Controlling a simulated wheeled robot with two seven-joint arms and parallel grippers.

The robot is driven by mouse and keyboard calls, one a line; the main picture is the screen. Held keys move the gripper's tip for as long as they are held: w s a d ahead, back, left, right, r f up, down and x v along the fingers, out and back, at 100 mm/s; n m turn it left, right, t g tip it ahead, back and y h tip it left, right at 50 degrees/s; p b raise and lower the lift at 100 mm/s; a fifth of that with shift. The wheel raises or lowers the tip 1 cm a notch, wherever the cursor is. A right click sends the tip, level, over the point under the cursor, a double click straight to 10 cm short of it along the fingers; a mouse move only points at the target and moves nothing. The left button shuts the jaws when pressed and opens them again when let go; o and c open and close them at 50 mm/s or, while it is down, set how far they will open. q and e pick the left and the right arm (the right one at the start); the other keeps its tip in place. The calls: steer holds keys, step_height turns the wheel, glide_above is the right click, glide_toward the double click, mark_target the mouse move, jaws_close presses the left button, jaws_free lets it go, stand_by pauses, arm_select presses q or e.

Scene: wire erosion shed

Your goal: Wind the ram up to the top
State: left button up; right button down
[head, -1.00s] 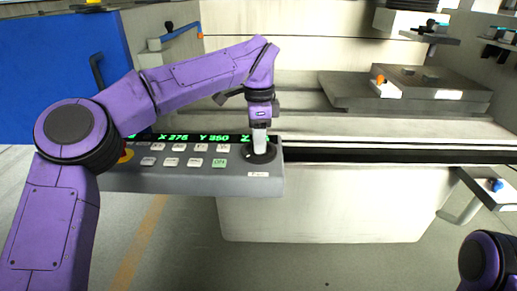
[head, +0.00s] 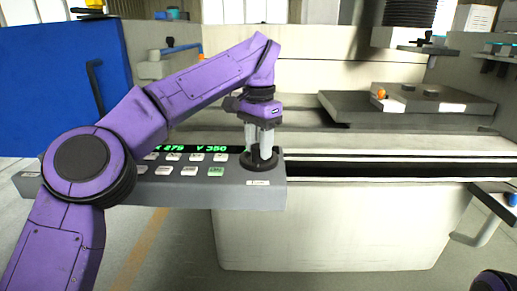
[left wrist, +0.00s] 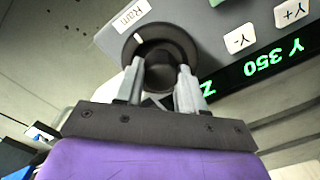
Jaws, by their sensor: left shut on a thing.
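The control panel (head: 235,195) holds a round dark knob (head: 259,163) at its right end. In the left wrist view the knob (left wrist: 160,46) has a white pointer line at its upper left, beside a label reading "Ram" (left wrist: 131,14). My left gripper (head: 260,153) points down with its two pale fingers shut on the knob; its fingers also show in the left wrist view (left wrist: 160,84). They partly hide the knob. A dark ribbed column (head: 410,12), perhaps the ram, is cut off at the top right. My right gripper is out of view.
The panel's green display (head: 200,149) reads Y 350; its Z value is hidden in the head view. Several buttons (head: 190,171) lie left of the knob. A grey plate (head: 350,107) with an orange-topped part (head: 382,93) stands at the back right.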

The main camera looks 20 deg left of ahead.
arm_select(q)
steer(key=shift+f, duration=0.1)
stand_by(0.4)
steer(key=o, duration=1.1)
steer(key=shift+c, duration=0.2)
step_height(320, 180, up, 11)
steer(key=p, duration=0.6)
steer(key=shift+f+p, duration=0.2)
steer(key=shift+p, duration=0.1)
